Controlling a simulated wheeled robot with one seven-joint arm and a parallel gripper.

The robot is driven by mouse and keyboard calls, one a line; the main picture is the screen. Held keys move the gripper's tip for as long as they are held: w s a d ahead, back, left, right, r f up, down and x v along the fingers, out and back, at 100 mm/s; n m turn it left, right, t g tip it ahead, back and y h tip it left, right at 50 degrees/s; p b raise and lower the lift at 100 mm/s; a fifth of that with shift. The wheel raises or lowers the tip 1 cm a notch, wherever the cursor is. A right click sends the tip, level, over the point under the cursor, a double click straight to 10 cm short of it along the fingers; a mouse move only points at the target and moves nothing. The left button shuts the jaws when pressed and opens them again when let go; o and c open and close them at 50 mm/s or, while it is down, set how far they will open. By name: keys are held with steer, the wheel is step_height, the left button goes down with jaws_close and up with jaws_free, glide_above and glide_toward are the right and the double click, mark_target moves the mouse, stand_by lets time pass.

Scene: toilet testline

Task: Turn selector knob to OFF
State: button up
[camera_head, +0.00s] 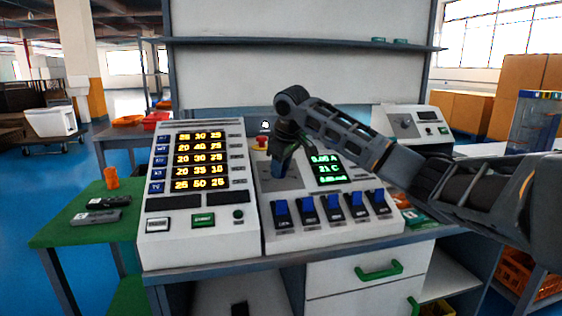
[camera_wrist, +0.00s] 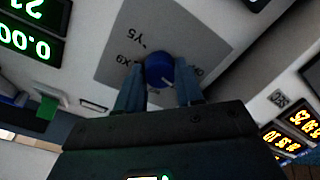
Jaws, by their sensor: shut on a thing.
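The selector knob (camera_wrist: 159,70) is round and blue, with a pale pointer line, and shows in the wrist view on a grey plate (camera_wrist: 120,48) with printed labels. My gripper (camera_wrist: 160,88) has one finger on each side of the knob and is shut on it. The labels are upside down and partly covered, so I cannot read which setting the pointer is at. In the head view my gripper (camera_head: 279,168) reaches down onto the same grey plate on the right console, and hides the knob there.
Several blue rocker switches (camera_head: 333,207) line the front of the right console, below a green readout (camera_head: 326,169). A red emergency button (camera_head: 262,142) stands behind my gripper. The left console (camera_head: 197,190) with yellow numbers is close by on the left. A shelf (camera_head: 300,45) runs above.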

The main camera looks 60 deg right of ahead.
steer(key=n+p, duration=0.3)
steer(key=n, duration=0.1)
steer(key=shift+r, duration=0.1)
steer(key=shift+n+p, duration=0.55)
steer(key=shift+n, duration=0.55)
steer(key=o, duration=1)
steer(key=shift+o, duration=0.2)
steer(key=v, duration=0.7)
steer(key=shift+r, duration=0.3)
steer(key=shift+s+a+f, duration=0.1)
steer(key=shift+a, duration=0.05)
